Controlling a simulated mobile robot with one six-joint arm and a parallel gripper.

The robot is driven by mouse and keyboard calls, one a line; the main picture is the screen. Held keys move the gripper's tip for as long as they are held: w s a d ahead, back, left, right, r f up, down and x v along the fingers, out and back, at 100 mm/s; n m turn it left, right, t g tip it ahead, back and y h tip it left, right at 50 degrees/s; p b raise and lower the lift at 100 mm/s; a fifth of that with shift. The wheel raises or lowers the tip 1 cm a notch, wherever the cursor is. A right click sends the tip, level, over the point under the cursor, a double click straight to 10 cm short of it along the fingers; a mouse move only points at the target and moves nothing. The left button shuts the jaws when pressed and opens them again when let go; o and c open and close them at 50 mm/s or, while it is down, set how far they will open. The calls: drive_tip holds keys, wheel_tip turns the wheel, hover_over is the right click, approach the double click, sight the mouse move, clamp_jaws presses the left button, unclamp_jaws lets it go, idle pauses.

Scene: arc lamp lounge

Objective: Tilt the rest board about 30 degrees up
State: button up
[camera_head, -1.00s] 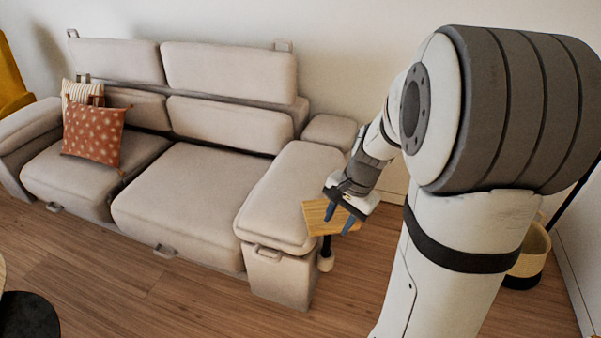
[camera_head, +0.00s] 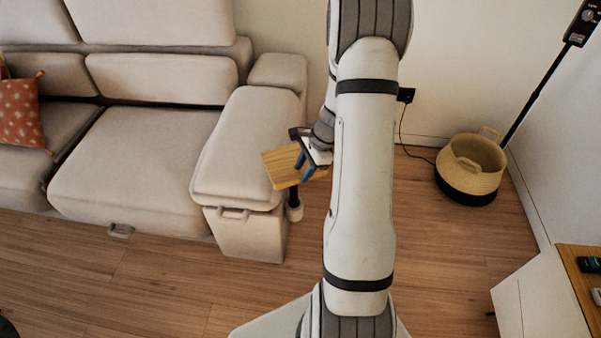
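The rest board (camera_head: 279,168) is a small light wooden panel beside the right end of the sofa. It sits on a dark post with a pale round foot (camera_head: 294,211). Its visible face looks slanted, but I cannot tell the exact angle. My gripper (camera_head: 305,167) is at the board's right side, with two blue fingers showing apart in front of the wood. It looks open. I cannot tell whether the fingers touch the board. My arm hides the space just right of the gripper.
The beige sofa (camera_head: 135,160) stands close on the left, its wide armrest (camera_head: 235,150) beside the board. A woven basket (camera_head: 472,165) and a dark pole (camera_head: 540,92) stand to the right. A white cabinet (camera_head: 545,300) is at lower right. Wooden floor is clear in front of the sofa.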

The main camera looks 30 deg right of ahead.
drive_tip(key=shift+x, duration=0.8)
drive_tip(key=shift+c, duration=0.5)
clamp_jaws()
